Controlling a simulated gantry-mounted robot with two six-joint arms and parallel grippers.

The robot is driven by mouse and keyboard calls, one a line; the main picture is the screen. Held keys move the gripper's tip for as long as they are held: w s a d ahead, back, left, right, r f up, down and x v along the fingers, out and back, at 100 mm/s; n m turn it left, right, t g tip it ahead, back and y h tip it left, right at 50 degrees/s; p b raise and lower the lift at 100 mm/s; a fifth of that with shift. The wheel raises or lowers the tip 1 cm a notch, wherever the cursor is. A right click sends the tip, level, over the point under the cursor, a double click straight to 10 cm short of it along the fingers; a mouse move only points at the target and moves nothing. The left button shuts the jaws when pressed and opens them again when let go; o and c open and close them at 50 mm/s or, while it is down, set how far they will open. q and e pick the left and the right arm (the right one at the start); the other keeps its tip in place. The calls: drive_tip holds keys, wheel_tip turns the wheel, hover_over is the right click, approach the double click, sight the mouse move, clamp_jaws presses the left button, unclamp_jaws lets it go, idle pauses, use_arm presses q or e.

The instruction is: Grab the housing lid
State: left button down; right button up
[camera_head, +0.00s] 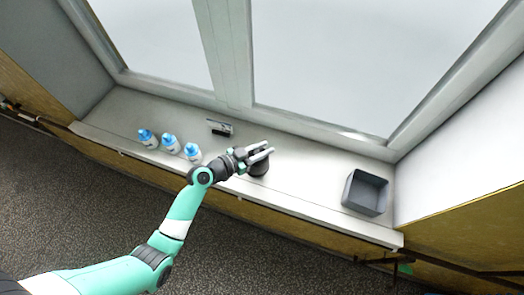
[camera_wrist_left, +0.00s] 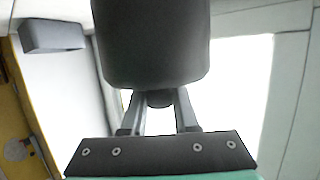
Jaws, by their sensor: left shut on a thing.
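My left gripper (camera_head: 262,153) is over the middle of the white sill, its fingers pointing right. It is shut on a dark grey, rounded piece (camera_head: 259,168), which I take to be the housing lid. In the left wrist view the lid (camera_wrist_left: 152,45) is large and dark at the upper middle. A small knob (camera_wrist_left: 160,98) on it sits between the two fingers of my left gripper (camera_wrist_left: 160,104). I cannot tell whether the lid touches the sill. My right gripper is not in view.
Several white bottles with blue caps (camera_head: 169,143) stand left of my gripper. A small black item (camera_head: 219,127) lies behind, near the window frame. An open grey bin (camera_head: 348,188) stands at the right end. The sill between lid and bin is clear.

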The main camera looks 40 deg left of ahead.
sight(259, 162)
use_arm(q)
drive_tip(key=s+r+p, duration=0.1)
drive_tip(key=r, duration=0.1)
drive_tip(key=s+d+r+p, duration=0.1)
drive_tip(key=r, duration=0.2)
drive_tip(key=s+d+r+p, duration=0.1)
drive_tip(key=s+r, duration=0.1)
drive_tip(key=shift+r, duration=0.35)
drive_tip(key=s+d+r+p, duration=0.1)
drive_tip(key=s+d+r, duration=0.3)
drive_tip(key=s, duration=0.4)
drive_tip(key=shift+s+d+r, duration=0.15)
drive_tip(key=shift+s, duration=0.15)
